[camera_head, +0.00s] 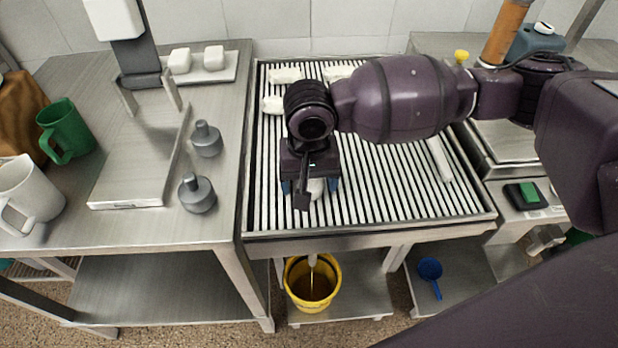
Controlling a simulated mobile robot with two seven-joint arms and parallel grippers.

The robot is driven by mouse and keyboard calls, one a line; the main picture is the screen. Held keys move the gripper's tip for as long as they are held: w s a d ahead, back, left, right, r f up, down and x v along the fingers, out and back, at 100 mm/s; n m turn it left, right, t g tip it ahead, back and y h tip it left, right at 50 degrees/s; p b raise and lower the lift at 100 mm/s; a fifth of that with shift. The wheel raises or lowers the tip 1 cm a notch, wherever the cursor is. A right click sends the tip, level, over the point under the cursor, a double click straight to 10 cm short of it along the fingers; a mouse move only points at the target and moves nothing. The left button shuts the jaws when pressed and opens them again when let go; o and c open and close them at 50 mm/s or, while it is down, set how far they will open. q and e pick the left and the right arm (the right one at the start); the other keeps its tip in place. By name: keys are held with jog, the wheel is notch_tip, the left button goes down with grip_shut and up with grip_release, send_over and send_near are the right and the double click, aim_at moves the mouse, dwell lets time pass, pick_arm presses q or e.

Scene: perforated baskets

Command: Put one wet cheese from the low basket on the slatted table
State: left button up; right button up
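The slatted table (400,205) is in the middle, with white slats in a metal frame. My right gripper (311,187) points down close over its front left part. Its blue fingertips stand either side of a small white piece (316,189), apparently a cheese. The gripper body hides much of this piece, so I cannot tell whether the fingers press on it. Other white cheeses lie at the back left of the slats, one (285,75) at the rear edge and one (272,105) nearer. Another (337,72) is partly behind my arm. I see no low basket and no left gripper.
On the left table are a green mug (66,130), a white jug (28,190), two grey weights (205,138) and a tray (228,68) with two white blocks. A yellow bucket (313,300) stands below the slatted table. My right arm covers its back right.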

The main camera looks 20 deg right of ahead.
jog(key=shift+o, duration=0.4)
notch_tip(320, 180, up, 5)
jog(key=shift+p, duration=0.8)
notch_tip(320, 180, up, 7)
jog(key=p, duration=0.2)
